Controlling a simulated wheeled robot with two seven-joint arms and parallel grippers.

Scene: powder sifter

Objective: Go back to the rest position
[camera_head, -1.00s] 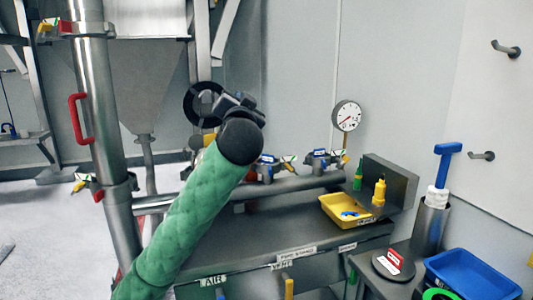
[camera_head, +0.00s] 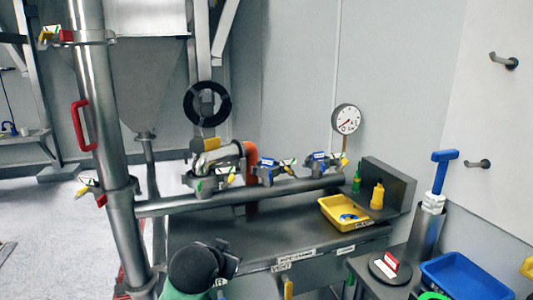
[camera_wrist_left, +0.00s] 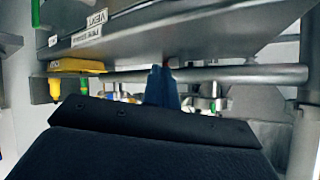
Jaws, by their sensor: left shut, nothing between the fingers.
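My left arm, in a green sleeve with a dark rounded joint, shows at the bottom of the head view. My left gripper (camera_head: 230,258) is partly hidden behind that joint, low in front of the grey bench's front side. In the left wrist view the fingers (camera_wrist_left: 162,86) are closed together with nothing between them, and the dark gripper body fills the lower part. That view is upside down, with the bench edge and its labels at the top. My right gripper is in no view.
The grey bench (camera_head: 225,240) carries a yellow tray (camera_head: 333,213). A horizontal pipe (camera_head: 290,187) with clamps runs above it from the tall steel column (camera_head: 105,130). A blue tray (camera_head: 458,275) sits at the lower right. Floor at the left is clear.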

